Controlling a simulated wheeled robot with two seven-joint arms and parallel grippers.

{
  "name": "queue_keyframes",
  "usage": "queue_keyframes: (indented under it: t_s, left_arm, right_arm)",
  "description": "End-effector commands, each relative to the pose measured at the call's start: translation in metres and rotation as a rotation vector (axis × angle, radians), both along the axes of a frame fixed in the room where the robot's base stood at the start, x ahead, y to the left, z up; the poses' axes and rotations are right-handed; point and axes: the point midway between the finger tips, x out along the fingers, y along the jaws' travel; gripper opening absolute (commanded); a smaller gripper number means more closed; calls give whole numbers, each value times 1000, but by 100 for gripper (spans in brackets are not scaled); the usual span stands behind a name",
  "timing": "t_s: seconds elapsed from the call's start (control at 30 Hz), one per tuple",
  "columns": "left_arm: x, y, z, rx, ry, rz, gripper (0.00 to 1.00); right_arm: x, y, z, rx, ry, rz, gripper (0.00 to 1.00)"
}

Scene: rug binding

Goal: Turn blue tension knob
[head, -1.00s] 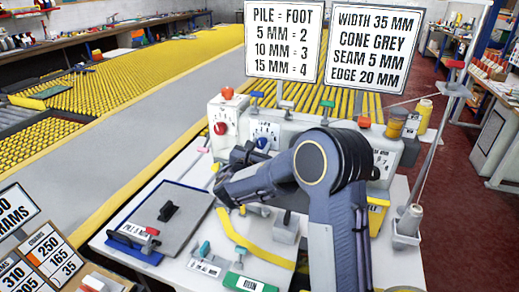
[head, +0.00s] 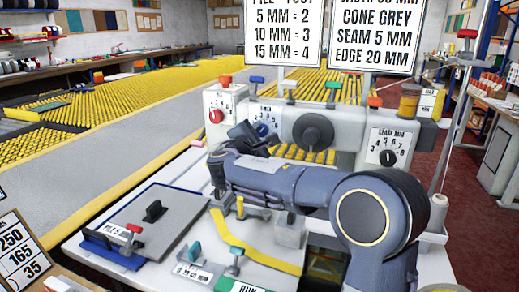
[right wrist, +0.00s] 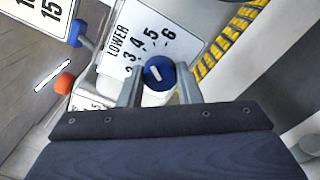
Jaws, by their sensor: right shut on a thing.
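The blue tension knob (head: 262,129) sits on the front of the white machine, on a dial plate with numbers. In the right wrist view the blue knob (right wrist: 159,73) carries a white pointer mark, and the dial reads LOWER with figures around it. My right gripper (head: 247,136) is at the knob; in the right wrist view its two fingers (right wrist: 160,82) stand on either side of the knob, shut on it. The exact figure the pointer marks is hard to tell. My left gripper is out of view.
A red knob (head: 216,115) is left of the blue one, and a black seam dial (head: 388,157) is to the right. A dark handwheel (head: 313,131) stands between. A grey plate (head: 150,225) and yellow strip (head: 255,250) lie in front on the white table.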

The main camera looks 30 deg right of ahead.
Motion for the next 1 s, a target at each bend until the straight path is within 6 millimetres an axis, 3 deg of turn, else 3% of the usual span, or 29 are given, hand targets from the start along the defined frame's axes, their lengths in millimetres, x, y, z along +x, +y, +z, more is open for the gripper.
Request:
queue_keyframes:
  t_s: [0.03,0.3,0.93,0.97,1.0]
  left_arm:
    - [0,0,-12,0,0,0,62]
    - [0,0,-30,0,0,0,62]
    - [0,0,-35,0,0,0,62]
    - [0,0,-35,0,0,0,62]
    - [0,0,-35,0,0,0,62]
  right_arm:
    - [0,0,-6,22,-25,1,8]
    - [0,0,-3,101,-115,0,8]
    - [0,0,-1,130,-148,-2,8]
    - [0,0,-1,129,-147,-2,34]
    - [0,0,-1,129,-148,-1,39]
